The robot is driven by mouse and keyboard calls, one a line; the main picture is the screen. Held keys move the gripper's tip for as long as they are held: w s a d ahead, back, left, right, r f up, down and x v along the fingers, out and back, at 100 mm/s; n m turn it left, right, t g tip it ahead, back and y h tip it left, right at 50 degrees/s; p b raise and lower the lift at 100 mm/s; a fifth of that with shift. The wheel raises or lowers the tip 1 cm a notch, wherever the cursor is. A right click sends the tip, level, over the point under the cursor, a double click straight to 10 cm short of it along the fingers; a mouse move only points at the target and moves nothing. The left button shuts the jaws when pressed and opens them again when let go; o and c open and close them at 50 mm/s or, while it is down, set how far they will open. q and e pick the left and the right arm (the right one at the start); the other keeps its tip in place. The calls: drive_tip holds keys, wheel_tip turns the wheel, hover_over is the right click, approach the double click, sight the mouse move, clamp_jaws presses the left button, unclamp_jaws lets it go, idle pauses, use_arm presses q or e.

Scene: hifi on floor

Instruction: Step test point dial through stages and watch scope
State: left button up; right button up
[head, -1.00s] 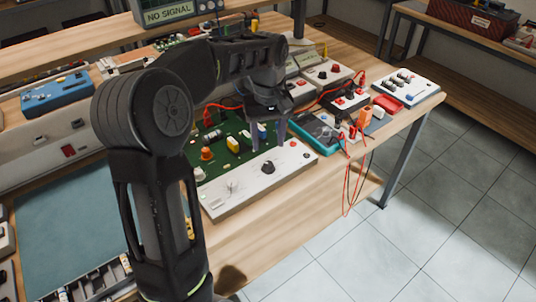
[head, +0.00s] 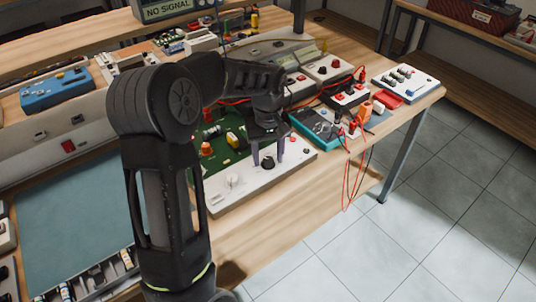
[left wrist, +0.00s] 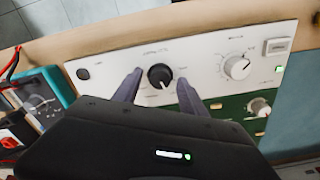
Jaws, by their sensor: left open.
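The black dial (head: 267,163) sits on the white front strip of the panel (head: 220,203), and its white pointer mark shows in the left wrist view (left wrist: 160,76). My left gripper (head: 268,157) is open and points down over the strip. In the left wrist view its two fingers (left wrist: 156,88) stand on either side of the dial, with a gap on both sides. The scope's screen (head: 166,11) reads NO SIGNAL at the top of the head view. My right gripper is in neither view.
A white knob (left wrist: 238,67) and a rectangular button (left wrist: 278,46) share the panel. The green circuit board (head: 215,165) lies behind the strip, partly hidden by my left arm. A teal meter (head: 315,130) and red leads (head: 348,165) stand close on the right.

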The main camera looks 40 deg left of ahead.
use_arm(q)
drive_tip(key=shift+c, duration=0.4)
clamp_jaws()
drive_tip(key=shift+m, duration=0.5)
drive_tip(key=m, duration=0.2)
drive_tip(key=shift+m, duration=0.3)
drive_tip(key=m, duration=0.4)
drive_tip(key=shift+m, duration=0.3)
drive_tip(key=shift+o, duration=0.4)
unclamp_jaws()
drive_tip(key=shift+r, duration=0.15)
